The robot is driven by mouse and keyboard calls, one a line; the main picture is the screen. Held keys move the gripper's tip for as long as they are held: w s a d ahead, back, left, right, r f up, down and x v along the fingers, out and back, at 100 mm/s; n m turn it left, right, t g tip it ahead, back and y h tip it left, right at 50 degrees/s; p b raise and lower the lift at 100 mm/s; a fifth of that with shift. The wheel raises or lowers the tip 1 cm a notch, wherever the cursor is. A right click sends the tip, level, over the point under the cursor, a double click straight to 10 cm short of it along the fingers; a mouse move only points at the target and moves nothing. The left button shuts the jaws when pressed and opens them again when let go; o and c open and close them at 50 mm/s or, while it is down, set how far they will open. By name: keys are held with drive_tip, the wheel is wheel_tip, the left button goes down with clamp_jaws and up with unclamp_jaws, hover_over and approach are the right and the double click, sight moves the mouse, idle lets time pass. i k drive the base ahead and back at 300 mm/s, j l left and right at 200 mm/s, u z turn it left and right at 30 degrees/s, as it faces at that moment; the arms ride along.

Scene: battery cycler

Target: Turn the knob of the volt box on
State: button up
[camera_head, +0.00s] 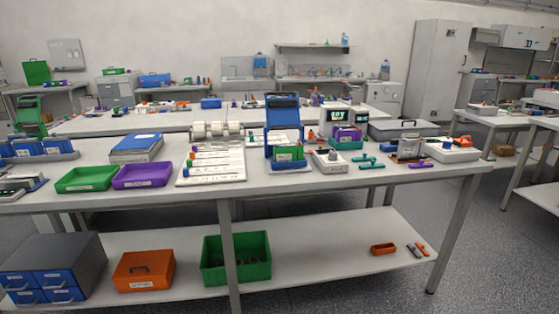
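I cannot read which unit is the volt box from here. My gripper is not in view.
The bench (400,182) carries a green tray (86,179), a purple tray (142,176), a blue stand (284,117), a grey case (404,129) and loose green and purple pieces. Its lower shelf holds a green bin (237,282) and an orange box (143,271). Floor is free at the right front.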

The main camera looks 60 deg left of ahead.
sight(333, 155)
drive_tip(key=u, duration=1.95)
drive_tip(key=i+j, duration=0.1)
drive_tip(key=i, duration=0.45)
drive_tip(key=i+j, duration=0.1)
drive_tip(key=i, duration=0.5)
drive_tip(key=l+z, duration=0.05)
